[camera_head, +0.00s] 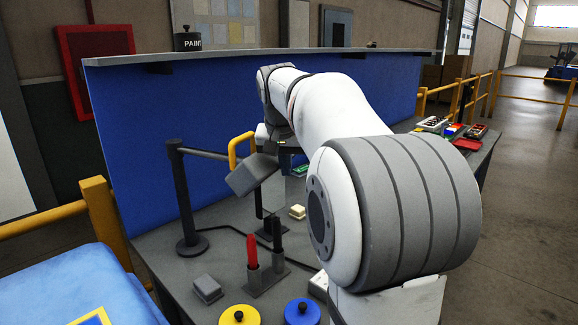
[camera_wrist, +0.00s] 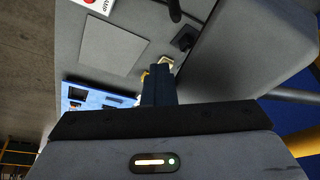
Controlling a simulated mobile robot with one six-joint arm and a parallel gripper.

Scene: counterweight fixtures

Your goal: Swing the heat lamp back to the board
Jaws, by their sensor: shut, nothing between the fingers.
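The heat lamp's grey box-shaped head (camera_head: 252,174) hangs tilted at the end of a dark arm from a black post (camera_head: 187,205). A yellow handle (camera_head: 232,150) stands on it. In the wrist view the large grey lamp head (camera_wrist: 262,45) fills the right side, with yellow handle parts (camera_wrist: 292,95) at the edge. My gripper (camera_wrist: 158,72) is shut and empty, beside the lamp head and apart from the handle. In the head view the lamp head partly hides it. A blue board with dark parts (camera_wrist: 92,97) lies at left in the wrist view; I cannot tell whether it is the task's board.
A bare grey plate (camera_wrist: 112,45) and a red button (camera_wrist: 90,2) lie on the bench. A red-handled tool (camera_head: 252,252) stands in a holder near a grey block (camera_head: 207,288), with yellow (camera_head: 239,318) and blue (camera_head: 302,315) knobbed discs in front. A blue panel (camera_head: 130,130) backs the bench.

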